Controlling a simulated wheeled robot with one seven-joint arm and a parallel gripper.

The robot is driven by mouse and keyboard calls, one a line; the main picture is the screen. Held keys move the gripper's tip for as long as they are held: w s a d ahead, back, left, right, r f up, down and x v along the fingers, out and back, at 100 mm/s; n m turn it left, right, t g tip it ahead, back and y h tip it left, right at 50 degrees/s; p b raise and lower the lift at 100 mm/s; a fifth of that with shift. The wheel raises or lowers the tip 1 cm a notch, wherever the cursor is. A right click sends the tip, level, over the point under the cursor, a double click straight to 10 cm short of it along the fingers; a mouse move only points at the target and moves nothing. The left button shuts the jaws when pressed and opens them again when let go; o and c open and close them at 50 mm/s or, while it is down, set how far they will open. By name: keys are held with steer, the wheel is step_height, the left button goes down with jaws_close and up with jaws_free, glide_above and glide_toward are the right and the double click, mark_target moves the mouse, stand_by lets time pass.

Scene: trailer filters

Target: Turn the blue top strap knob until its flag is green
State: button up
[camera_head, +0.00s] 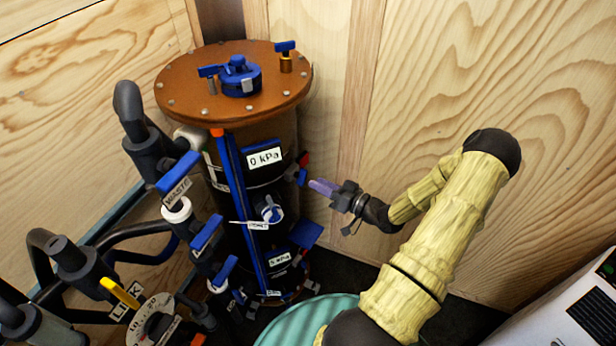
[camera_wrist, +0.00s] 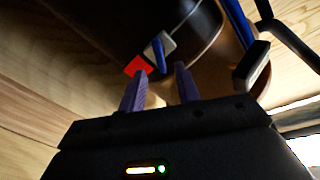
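The top strap knob is a small blue handle (camera_head: 302,178) on the right side of the dark filter cylinder, just right of the upper "0 kPa" label. A red flag (camera_head: 303,159) shows directly above it; I see no green. In the wrist view the blue knob (camera_wrist: 159,55) sits on a pale block, with the red flag (camera_wrist: 139,66) to its left. My gripper (camera_head: 324,187) has purple fingers and is just right of the knob, pointing at it. In the wrist view the fingers (camera_wrist: 159,80) are apart and empty, with the knob just beyond the gap between their tips.
The filter's orange lid (camera_head: 190,95) carries a blue cap and small blue valves. Grey pipes with blue valve handles (camera_head: 178,172) stand on the left. A blue vertical bar (camera_head: 240,205) runs down the cylinder. Plywood walls (camera_head: 500,70) close in behind; a teal drum (camera_head: 300,322) is below my arm.

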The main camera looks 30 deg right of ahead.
mark_target(302, 177)
steer(key=x, duration=0.5)
steer(key=shift+c, duration=0.4)
jaws_close()
